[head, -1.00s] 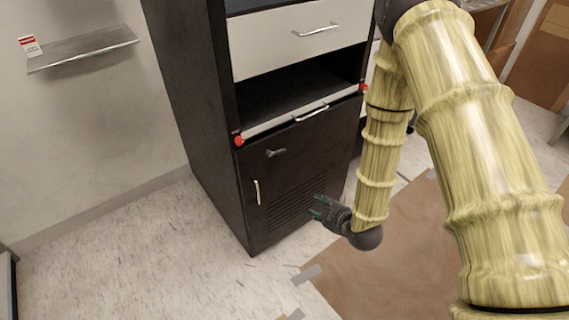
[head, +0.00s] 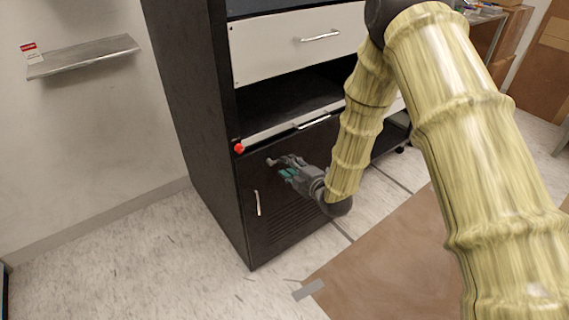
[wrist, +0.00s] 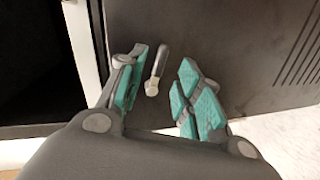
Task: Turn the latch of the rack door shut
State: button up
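The rack door (head: 262,225) is the black lower panel of the rack, with a slotted vent area, and appears about flush with the front. Its small grey latch (head: 272,161) sits near the door's top left and is partly covered by my gripper (head: 284,168). In the wrist view the latch (wrist: 158,68) is a short bar with a round pale end, lying between the teal-padded fingers of my gripper (wrist: 163,86). The fingers are open, with a gap on both sides of the latch. I see no clear contact.
A pale door handle (head: 257,203) stands below the latch. Above the door are an open bay, a light drawer (head: 300,45) and a red knob (head: 239,148). A wall shelf (head: 85,56) is at the left. The floor left of the rack is clear.

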aim_at(277, 161)
jog(key=shift+x, duration=1.65)
jog(key=shift+c, duration=0.2)
grip_shut()
